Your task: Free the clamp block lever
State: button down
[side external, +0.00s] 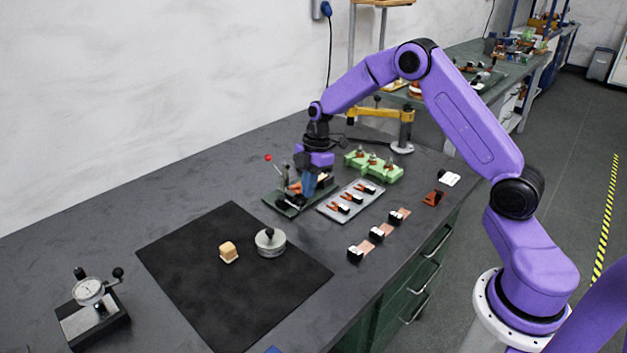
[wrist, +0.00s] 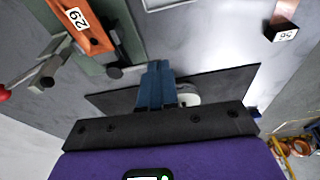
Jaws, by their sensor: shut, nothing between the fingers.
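The clamp block (side external: 290,204) is a dark green base with metal clamp parts, standing on the bench beneath my gripper. Its lever has a red knob (side external: 268,157) that sticks up at the upper left; the knob also shows at the left edge of the wrist view (wrist: 5,93). Whether the fingers touch the clamp cannot be told.
A grey tray (side external: 326,209) with several small parts lies right of the clamp, with a green fixture (side external: 374,164) behind it. Labelled foil pieces (side external: 377,233) line the bench front. A black mat (side external: 190,262) holds a round metal weight (side external: 270,242) and a wooden block (side external: 228,252).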

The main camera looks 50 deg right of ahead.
jog(key=shift+s+a+m, duration=0.2)
jog(key=shift+a+m, duration=0.55)
jog(key=shift+m, duration=0.45)
jog(key=shift+a+m+t, duration=0.4)
jog(key=shift+a+m, duration=0.25)
jog(key=shift+m, duration=0.25)
jog(key=shift+a+m, duration=0.7)
jog(key=shift+m, duration=0.3)
jog(key=shift+a+m, duration=0.2)
jog(key=shift+m, duration=0.1)
jog(key=shift+w+a+f+m+t+h, duration=0.1)
jog(key=shift+w+a+m+t+h, duration=0.1)
jog(key=shift+a+m, duration=0.35)
jog(key=shift+w+a+m+t+h, duration=0.1)
jog(key=shift+a+m+t+h, duration=0.15)
jog(key=shift+m, duration=0.5)
jog(key=shift+w+a, duration=0.3)
jog(key=shift+a, duration=0.2)
jog(key=shift+w+a, duration=0.25)
jog(key=shift+a, duration=0.25)
dwell(2.3)
